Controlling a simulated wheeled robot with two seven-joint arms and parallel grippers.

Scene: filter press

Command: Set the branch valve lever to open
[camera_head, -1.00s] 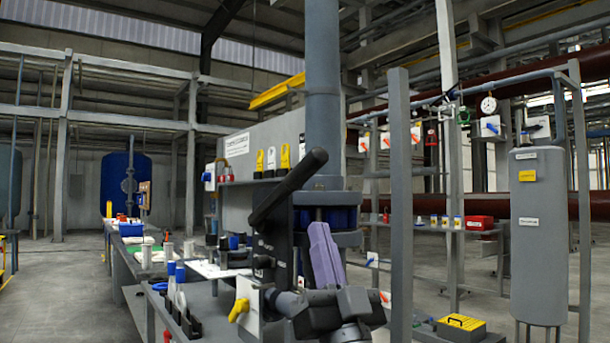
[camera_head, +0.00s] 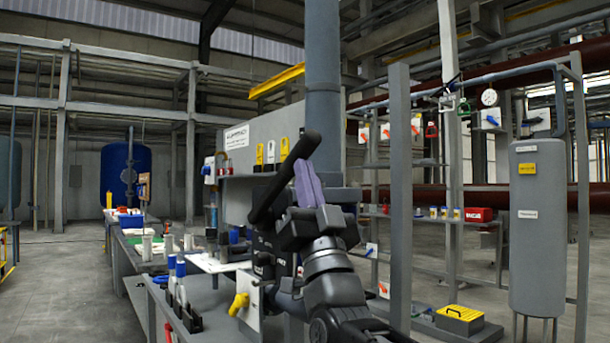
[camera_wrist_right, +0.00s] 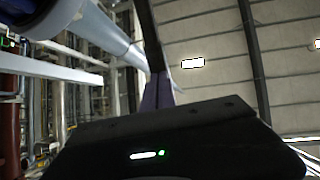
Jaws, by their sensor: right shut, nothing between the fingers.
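A large black lever (camera_head: 283,180) slants up to the right from a black upright panel (camera_head: 262,255) in the head view. It appears to be the branch valve lever, but the panel's white marks are too small to read. My right gripper (camera_head: 308,184) has its purple fingers shut and empty. They point up beside the lever's upper half, on its right; I cannot tell whether they touch it. In the right wrist view the purple fingers (camera_wrist_right: 158,92) rise above the dark gripper body. My left gripper is out of view.
A white box with a yellow handle (camera_head: 239,303) stands low, left of my right arm. A thick grey column (camera_head: 322,90) rises behind the lever. A grey post (camera_head: 399,190) and a grey tank (camera_head: 537,230) stand right. A workbench (camera_head: 195,300) is at left.

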